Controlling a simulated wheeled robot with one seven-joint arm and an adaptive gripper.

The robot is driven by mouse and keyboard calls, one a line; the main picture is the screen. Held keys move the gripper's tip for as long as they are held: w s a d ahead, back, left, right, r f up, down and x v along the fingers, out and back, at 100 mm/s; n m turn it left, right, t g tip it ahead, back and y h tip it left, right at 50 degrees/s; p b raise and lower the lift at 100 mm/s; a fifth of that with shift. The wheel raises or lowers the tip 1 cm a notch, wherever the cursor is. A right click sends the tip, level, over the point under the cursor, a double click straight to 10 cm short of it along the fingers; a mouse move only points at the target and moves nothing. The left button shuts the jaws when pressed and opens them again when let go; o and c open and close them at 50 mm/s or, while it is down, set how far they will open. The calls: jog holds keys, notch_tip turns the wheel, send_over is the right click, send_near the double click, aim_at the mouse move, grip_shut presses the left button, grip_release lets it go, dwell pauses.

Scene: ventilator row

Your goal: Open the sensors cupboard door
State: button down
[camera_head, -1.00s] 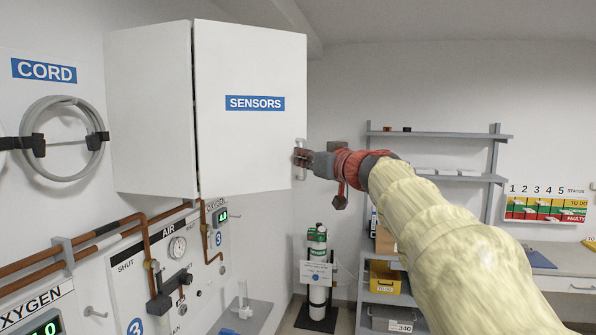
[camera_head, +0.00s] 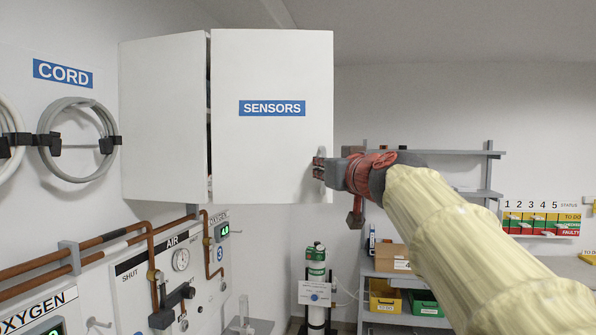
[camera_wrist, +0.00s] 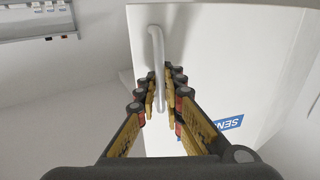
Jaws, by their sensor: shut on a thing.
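The sensors cupboard (camera_head: 165,120) is a white wall cabinet at upper left in the head view. Its door (camera_head: 270,160), with the blue SENSORS label (camera_head: 272,108), stands slightly ajar, with a dark gap along its left edge. My gripper (camera_head: 321,168) is at the door's right edge. In the wrist view, my gripper (camera_wrist: 160,95) is shut on the pale bar handle (camera_wrist: 156,45), with the fingers on both sides of it. The label shows upside down beside the right finger (camera_wrist: 228,123). The cupboard's inside is mostly hidden.
Below the cupboard are copper pipes (camera_head: 110,238) and an AIR panel with a gauge (camera_head: 181,259). A coiled cord (camera_head: 50,140) hangs at left. A gas cylinder (camera_head: 316,275) and grey shelving (camera_head: 440,152) with bins stand behind my arm.

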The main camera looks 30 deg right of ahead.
jog(key=s+a+b, duration=0.1)
jog(key=s+a, duration=0.4)
jog(key=shift+s+a, duration=0.2)
jog(key=shift+a, duration=0.15)
dwell(0.3)
jog(key=c, duration=2)
grip_release()
jog(key=shift+c, duration=0.2)
jog(key=shift+o, duration=0.6)
jog(key=v, duration=1.2)
